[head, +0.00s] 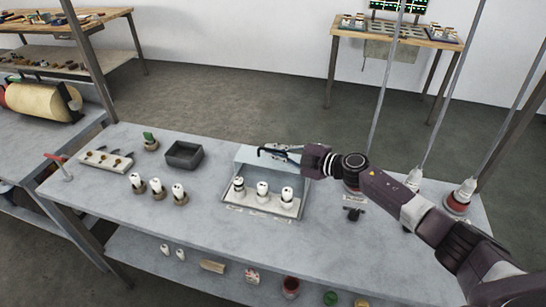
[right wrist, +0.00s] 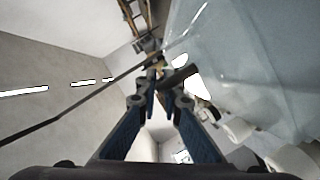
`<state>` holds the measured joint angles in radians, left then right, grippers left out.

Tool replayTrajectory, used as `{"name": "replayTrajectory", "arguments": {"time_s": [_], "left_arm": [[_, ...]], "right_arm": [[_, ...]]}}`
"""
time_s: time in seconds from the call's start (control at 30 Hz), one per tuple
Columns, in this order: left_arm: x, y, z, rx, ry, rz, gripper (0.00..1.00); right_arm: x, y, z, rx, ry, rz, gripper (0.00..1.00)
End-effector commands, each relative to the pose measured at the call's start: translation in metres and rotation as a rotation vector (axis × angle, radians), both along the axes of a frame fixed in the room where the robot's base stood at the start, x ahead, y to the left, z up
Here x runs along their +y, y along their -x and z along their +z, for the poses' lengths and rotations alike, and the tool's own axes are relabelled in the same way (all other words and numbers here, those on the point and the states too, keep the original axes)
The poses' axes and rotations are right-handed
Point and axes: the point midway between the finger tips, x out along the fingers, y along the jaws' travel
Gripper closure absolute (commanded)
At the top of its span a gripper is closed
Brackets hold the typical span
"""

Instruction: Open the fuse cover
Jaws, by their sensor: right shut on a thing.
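The fuse box (head: 270,210) sits on the grey workbench with several white fuses (head: 262,190) in it. Its clear cover (head: 246,154) looks raised, with its pale panel standing behind the fuses; its exact angle is hard to tell. My right gripper (head: 268,152) is at the cover's upper edge. In the right wrist view the right gripper (right wrist: 162,72) is shut on a dark bar, the cover handle (right wrist: 180,76). The clear cover fills the right side there (right wrist: 250,60), with white fuses (right wrist: 238,128) below. My left gripper is not in view.
A dark empty bin (head: 184,155) stands left of the box. Loose white fuses in holders (head: 157,187) and a white rack (head: 105,160) stand farther left. Red-based posts with cables (head: 460,199) are at the right, near my arm. The front left of the bench is clear.

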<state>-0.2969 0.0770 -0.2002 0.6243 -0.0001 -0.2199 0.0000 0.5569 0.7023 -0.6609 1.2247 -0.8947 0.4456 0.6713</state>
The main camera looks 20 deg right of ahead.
Motion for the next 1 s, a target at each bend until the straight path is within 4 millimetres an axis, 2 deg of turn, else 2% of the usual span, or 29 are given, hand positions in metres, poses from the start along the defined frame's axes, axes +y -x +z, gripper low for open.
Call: {"name": "replayTrajectory", "arguments": {"time_s": [0.23,0.27,0.3,0.67,0.83,1.0], "left_arm": [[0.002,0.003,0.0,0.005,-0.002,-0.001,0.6],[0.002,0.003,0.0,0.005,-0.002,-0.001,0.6],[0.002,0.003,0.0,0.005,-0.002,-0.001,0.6],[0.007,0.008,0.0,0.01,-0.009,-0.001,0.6],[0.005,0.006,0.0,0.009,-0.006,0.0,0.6],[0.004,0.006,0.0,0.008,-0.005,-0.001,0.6]], "right_arm": [[-0.002,-0.001,0.001,-0.004,0.005,-0.005,1.0],[-0.002,-0.002,0.001,-0.004,0.005,-0.005,0.9],[-0.002,-0.002,0.001,-0.004,0.004,-0.005,0.86],[-0.006,0.002,0.001,-0.002,0.005,-0.005,0.86],[-0.021,0.021,0.006,-0.002,0.007,-0.005,0.86],[-0.044,0.051,0.013,0.001,0.008,-0.005,0.86]]}}
